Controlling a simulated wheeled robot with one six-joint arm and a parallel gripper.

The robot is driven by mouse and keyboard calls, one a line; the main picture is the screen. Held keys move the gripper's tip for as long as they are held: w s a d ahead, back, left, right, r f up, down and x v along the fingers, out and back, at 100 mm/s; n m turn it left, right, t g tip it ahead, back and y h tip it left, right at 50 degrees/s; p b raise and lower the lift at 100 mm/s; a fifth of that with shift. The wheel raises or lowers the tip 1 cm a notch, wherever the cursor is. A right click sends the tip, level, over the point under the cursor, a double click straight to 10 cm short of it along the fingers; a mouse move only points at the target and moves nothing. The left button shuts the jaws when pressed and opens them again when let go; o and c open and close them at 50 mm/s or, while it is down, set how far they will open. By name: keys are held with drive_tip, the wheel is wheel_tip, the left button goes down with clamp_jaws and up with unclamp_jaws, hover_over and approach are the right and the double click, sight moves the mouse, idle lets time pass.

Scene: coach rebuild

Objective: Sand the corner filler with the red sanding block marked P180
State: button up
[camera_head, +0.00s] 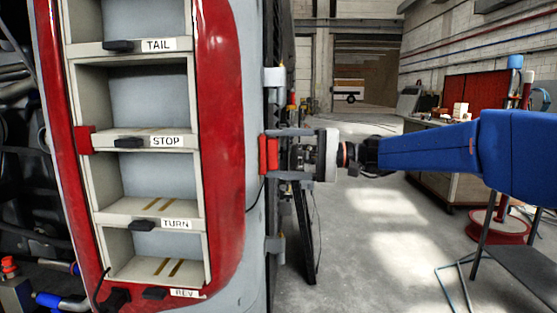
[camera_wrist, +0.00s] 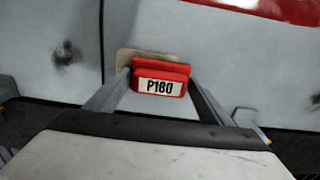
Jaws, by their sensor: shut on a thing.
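My gripper (camera_head: 279,155) is shut on the red sanding block (camera_head: 268,153), with one finger on each side. In the wrist view the block (camera_wrist: 161,68) shows a white label that reads P180. A beige patch, which looks like the corner filler (camera_wrist: 140,53), shows on the grey coach panel (camera_wrist: 220,50) behind the block. The block covers its lower right part. In the head view the block is at the right edge of the grey corner, and the filler is hidden. I cannot tell whether the block touches the panel.
The lamp housing (camera_head: 219,120) stands left of my gripper, with compartments labelled TAIL, STOP, TURN and REV. A workbench (camera_head: 445,150) and a red reel (camera_head: 497,228) are at the right. The floor between them and the coach looks clear.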

sight(277, 142)
wheel_tip(277, 142, up, 3)
drive_tip(key=shift+r, duration=0.1)
idle(0.3)
drive_tip(key=shift+s+f, duration=0.1)
drive_tip(key=shift+f, duration=5.5)
drive_tip(key=shift+r, duration=0.15)
drive_tip(key=shift+d+r, duration=0.1)
drive_tip(key=shift+r, duration=5.3)
drive_tip(key=shift+a, duration=0.2)
drive_tip(key=shift+f, duration=0.1)
